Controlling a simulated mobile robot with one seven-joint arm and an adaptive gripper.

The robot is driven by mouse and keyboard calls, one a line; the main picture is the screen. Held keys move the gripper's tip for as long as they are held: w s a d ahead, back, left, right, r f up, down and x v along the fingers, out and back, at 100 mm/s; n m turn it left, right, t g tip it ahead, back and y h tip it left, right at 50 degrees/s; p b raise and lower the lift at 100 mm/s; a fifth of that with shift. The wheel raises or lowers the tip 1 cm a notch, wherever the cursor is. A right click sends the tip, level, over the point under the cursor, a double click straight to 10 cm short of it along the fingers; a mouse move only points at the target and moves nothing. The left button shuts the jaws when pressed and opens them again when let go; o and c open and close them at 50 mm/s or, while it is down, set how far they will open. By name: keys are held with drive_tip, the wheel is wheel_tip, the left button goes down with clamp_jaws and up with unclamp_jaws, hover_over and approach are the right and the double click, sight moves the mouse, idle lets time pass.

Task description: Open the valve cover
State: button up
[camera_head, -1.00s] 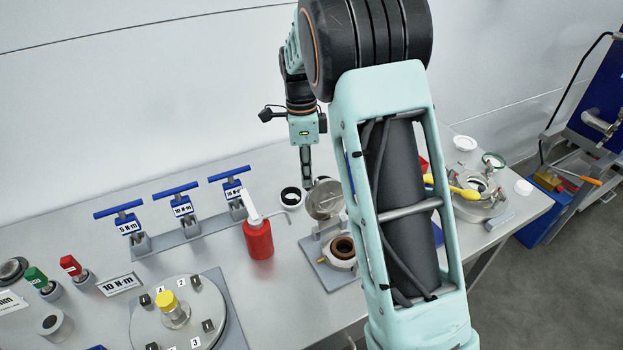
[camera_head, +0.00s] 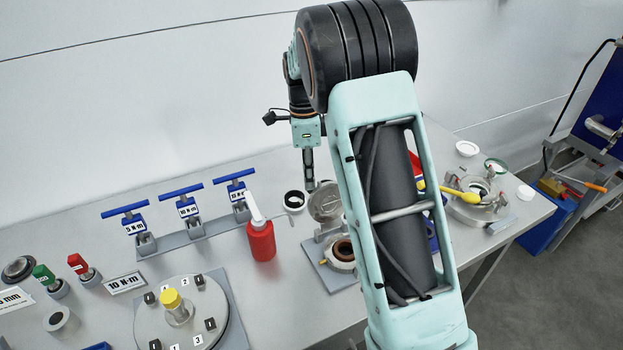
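The valve (camera_head: 341,254) is a small metal body with a brown ring in its round opening, on a grey base plate on the table. Its round metal cover (camera_head: 325,201) stands raised at the back of the body, so the opening is exposed. My gripper (camera_head: 309,184) points down just behind and left of the raised cover. Its fingers look like one narrow dark shape from here, so I cannot tell whether they are open or whether they touch the cover. My arm hides the right side of the valve.
A red bottle (camera_head: 261,241) with a white spout stands left of the valve. A black and white ring (camera_head: 294,201) lies behind it. Several blue T-handles stand on a rail (camera_head: 190,236) further left. A round plate (camera_head: 180,318) is at the front left. Another metal fitting (camera_head: 474,205) is at the right.

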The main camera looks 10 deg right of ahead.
drive_tip(key=shift+o, duration=1.2)
drive_tip(key=f, duration=0.3)
drive_tip(key=shift+s+a+f, duration=0.2)
drive_tip(key=shift+f, duration=0.2)
drive_tip(key=o, duration=0.5)
drive_tip(key=shift+w+a+f+g, duration=0.15)
drive_tip(key=shift+w+f, duration=0.15)
drive_tip(key=shift+w, duration=0.2)
drive_tip(key=shift+w+d+f+g, duration=0.15)
drive_tip(key=shift+w+f, duration=0.15)
drive_tip(key=shift+w, duration=0.2)
drive_tip(key=shift+s+r, duration=0.1)
drive_tip(key=shift+r, duration=0.3)
drive_tip(key=shift+d+r+p, duration=0.1)
drive_tip(key=shift+r+p, duration=0.05)
drive_tip(key=shift+p, duration=0.15)
drive_tip(key=r, duration=0.4)
drive_tip(key=w+r, duration=0.1)
drive_tip(key=r, duration=0.7)
drive_tip(key=shift+w+a, duration=0.3)
drive_tip(key=shift+a, duration=0.1)
